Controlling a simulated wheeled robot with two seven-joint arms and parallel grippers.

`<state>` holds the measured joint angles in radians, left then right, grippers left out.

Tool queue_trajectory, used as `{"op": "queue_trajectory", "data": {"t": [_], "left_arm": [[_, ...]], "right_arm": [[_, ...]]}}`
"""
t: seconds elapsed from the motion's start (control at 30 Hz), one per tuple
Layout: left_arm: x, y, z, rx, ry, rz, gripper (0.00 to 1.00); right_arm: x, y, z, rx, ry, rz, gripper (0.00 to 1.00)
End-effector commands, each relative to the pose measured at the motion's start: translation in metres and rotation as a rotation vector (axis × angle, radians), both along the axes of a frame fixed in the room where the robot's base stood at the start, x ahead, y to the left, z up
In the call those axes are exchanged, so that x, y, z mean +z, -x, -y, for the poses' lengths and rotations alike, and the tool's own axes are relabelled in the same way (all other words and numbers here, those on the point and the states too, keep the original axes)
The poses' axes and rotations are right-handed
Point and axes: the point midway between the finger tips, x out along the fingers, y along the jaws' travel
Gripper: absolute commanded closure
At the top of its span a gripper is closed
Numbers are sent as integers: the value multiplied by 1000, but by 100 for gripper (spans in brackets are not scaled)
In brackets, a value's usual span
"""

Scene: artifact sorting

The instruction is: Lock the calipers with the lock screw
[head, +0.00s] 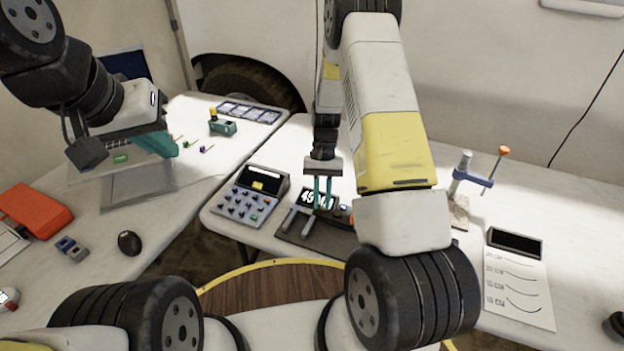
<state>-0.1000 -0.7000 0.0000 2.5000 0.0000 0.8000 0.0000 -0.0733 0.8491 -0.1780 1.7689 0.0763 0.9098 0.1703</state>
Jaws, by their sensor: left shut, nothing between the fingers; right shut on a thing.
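The grey calipers (297,220) lie on a dark mat (325,241) on the middle table, with their jaws at the left. Their black display (329,200) shows large white digits, partly covered by my fingers. My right gripper (322,201) points straight down at the calipers, its teal fingers shut on a part of them beside the display. Which part is too small to tell, and I cannot make out the lock screw. My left gripper (168,146) is shut and empty, raised over the left table, well away from the calipers.
A keypad device (247,197) stands just left of the calipers. A clamp stand (460,178) and a written sheet (518,285) are to the right. A teal tool (222,127), an orange case (33,208) and a black mouse (129,243) are on the left table.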

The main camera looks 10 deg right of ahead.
Motion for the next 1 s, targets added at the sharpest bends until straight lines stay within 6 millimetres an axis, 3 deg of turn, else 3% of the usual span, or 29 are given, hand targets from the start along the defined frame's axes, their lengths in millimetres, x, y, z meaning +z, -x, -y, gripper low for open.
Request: {"op": "queue_trajectory", "data": {"t": [0.6,1.0], "left_arm": [[0,0,0,0,0,0,100],[0,0,0,0,0,0,100]], "right_arm": [[1,3,6,-568,-1,2,100],[1,5,8,-792,0,4,100]]}}
